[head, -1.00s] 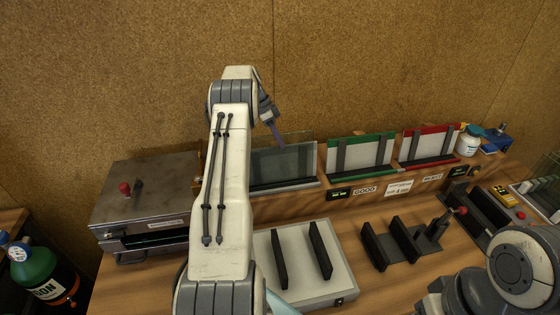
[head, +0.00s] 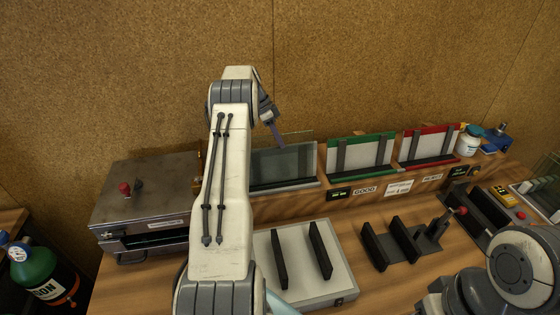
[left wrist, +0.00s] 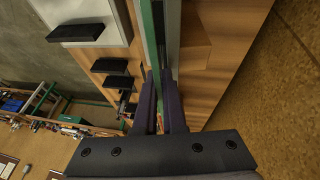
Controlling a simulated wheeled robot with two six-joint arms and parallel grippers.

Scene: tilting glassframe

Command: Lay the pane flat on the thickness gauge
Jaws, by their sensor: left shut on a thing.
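A clear, faintly green pane (head: 302,136) stands upright at the back left of the bench, in or just above the grey-backed rack slot. My left gripper (head: 279,143) reaches down to its top edge and is shut on it. In the left wrist view, the two dark fingers (left wrist: 160,75) close on the thin pane edge beside a green strip. Whether the pane's lower edge touches the rack is hidden. My right gripper is out of the picture.
Green-framed (head: 360,152) and red-framed (head: 428,146) slots stand right of the pane. A pale plate with two black bars (head: 300,255) and a dark stand (head: 400,240) with upright plates lie in front. A metal box (head: 145,205) stands at left.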

